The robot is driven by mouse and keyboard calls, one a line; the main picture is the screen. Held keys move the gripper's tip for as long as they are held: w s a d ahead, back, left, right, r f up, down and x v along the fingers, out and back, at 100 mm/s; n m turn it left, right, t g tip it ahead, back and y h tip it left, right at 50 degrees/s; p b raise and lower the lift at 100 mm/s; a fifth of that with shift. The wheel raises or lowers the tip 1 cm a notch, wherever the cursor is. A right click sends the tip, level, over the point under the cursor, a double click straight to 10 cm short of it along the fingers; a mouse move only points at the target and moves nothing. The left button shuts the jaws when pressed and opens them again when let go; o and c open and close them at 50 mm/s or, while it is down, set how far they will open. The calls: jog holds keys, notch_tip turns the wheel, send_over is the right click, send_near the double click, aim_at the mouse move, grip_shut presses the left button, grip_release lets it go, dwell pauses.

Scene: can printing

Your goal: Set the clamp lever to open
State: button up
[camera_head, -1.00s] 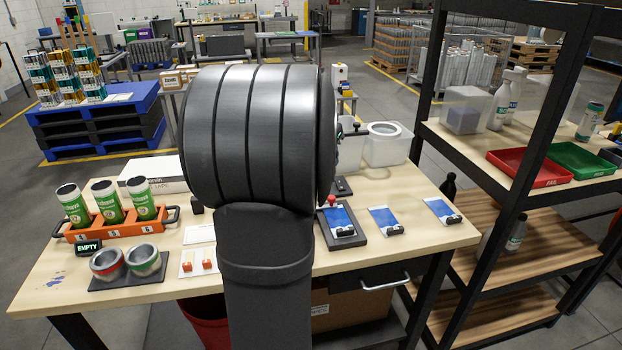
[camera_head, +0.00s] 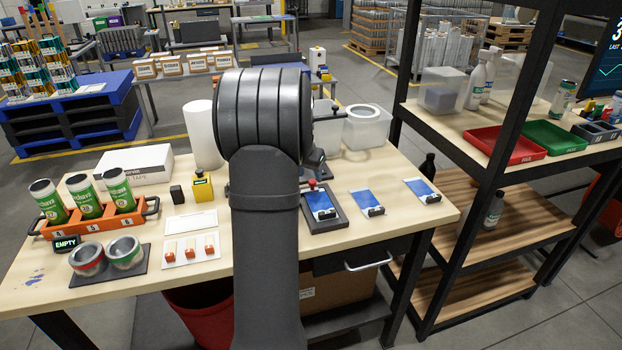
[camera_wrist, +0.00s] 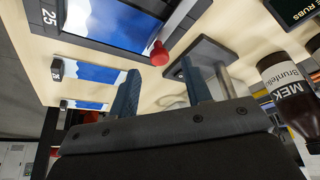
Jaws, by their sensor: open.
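The clamp lever's red ball knob (camera_head: 312,184) stands at the back edge of a dark frame (camera_head: 336,219) around a blue print (camera_head: 320,205). In the wrist view the red knob (camera_wrist: 158,54) is close beyond my gripper (camera_wrist: 160,88), which is open and empty. The knob appears between the two fingertips, beyond them and not visibly touched. The lever's arm and its exact angle are too small or hidden to tell. In the head view my own arm hides most of the gripper.
A brown MEK bottle (camera_wrist: 290,90) and a dark square plate (camera_wrist: 205,58) are near the gripper in the wrist view. Two more blue prints (camera_head: 367,202) (camera_head: 421,190) lie right of the frame. A white roll (camera_head: 202,135) and yellow bottle (camera_head: 202,188) stand left of my arm.

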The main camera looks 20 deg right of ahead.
jog(key=shift+x, duration=1.6)
grip_shut()
